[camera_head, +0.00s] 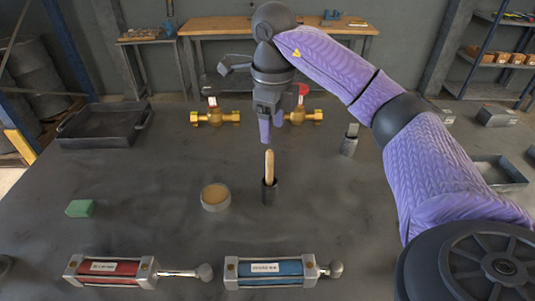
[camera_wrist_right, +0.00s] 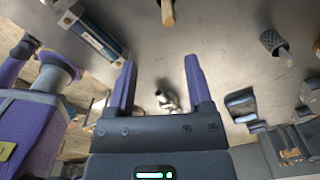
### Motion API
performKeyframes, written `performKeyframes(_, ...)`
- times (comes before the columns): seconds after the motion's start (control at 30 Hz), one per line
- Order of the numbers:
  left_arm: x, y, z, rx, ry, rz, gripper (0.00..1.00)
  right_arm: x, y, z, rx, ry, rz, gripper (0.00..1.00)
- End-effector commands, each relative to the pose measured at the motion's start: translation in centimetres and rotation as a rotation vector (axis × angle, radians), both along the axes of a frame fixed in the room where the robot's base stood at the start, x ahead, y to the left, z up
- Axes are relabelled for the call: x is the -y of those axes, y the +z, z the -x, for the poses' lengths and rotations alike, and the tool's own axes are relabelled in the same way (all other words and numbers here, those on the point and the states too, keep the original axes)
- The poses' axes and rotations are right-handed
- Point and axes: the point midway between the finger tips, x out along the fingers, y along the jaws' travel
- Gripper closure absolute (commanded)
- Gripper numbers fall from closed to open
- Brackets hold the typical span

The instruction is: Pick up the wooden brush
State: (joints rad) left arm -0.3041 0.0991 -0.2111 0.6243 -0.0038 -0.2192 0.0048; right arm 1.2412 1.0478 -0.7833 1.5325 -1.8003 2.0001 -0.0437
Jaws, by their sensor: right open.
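The wooden brush (camera_head: 269,165) stands upright in a small dark cup (camera_head: 270,193) at the middle of the table. Its light wooden handle points up, and any bristles are hidden in the cup. The handle also shows at the top edge of the right wrist view (camera_wrist_right: 168,12). My right gripper (camera_head: 271,130) has purple fingers. It is open and empty, above and slightly beyond the handle top, not touching it. The spread fingers show in the right wrist view (camera_wrist_right: 158,90), with the brush outside them. My left gripper is not visible.
A round tan-topped tin (camera_head: 215,197) and green block (camera_head: 80,208) lie left. Red (camera_head: 110,269) and blue (camera_head: 277,269) cylinders lie in front. Brass valves (camera_head: 215,117) stand behind, a black tray (camera_head: 104,126) back left, a small metallic item (camera_head: 349,141) right.

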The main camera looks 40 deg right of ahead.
Motion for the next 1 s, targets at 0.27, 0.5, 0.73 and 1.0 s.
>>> performKeyframes(0.27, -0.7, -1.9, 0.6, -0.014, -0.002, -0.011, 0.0, 0.0, -3.5, -0.1, -0.009, -0.001, 0.0, 0.34)
performKeyframes(0.5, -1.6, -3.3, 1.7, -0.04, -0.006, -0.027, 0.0, 0.1, -7.6, -0.5, -0.006, -0.001, -0.002, 0.34)
performKeyframes(0.73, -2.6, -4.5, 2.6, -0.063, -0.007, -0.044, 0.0, 0.2, -11.4, -0.9, -0.006, 0.001, -0.001, 0.34)
performKeyframes(1.0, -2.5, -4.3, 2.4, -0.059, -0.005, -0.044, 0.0, 0.2, -11.1, -0.9, -0.004, 0.001, -0.001, 0.57)
